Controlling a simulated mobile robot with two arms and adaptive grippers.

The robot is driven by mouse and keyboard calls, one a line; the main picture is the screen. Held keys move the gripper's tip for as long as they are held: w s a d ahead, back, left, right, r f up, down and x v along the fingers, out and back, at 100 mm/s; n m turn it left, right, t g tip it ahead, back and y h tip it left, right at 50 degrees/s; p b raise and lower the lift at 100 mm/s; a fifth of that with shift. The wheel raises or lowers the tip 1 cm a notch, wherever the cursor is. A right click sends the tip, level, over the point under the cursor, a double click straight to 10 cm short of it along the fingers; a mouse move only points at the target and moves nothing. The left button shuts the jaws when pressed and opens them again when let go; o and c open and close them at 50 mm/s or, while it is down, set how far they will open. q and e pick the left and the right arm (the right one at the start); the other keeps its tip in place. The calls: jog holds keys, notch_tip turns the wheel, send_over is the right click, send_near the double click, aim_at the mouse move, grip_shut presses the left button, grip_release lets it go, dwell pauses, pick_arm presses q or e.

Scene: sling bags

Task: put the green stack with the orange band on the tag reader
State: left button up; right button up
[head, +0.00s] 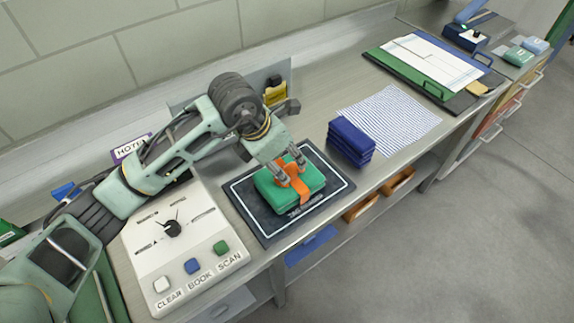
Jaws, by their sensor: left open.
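The green stack (308,180) with its orange band (297,188) lies on the dark tag reader (258,221), inside the reader's white outline as far as I can see. My left gripper (290,170) is right above the stack, its fingers pointing down on either side of the orange band's top. It is open; whether the fingertips touch the band is too small to tell. The gripper and wrist hide part of the stack's back edge. My right gripper does not show.
A dark blue stack (351,139) stands to the right of the reader, beside a striped sheet (392,117). A panel (165,265) with a dial and CLEAR, BOOK and SCAN buttons lies to the left. The bench's front edge runs close to the reader.

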pick_arm(q)
jog(key=b+v, duration=0.1)
jog(key=v, duration=0.7)
jog(key=shift+r+b, duration=0.3)
jog(key=shift+b, duration=0.05)
jog(key=shift+s+a, duration=0.1)
jog(key=shift+a, duration=0.05)
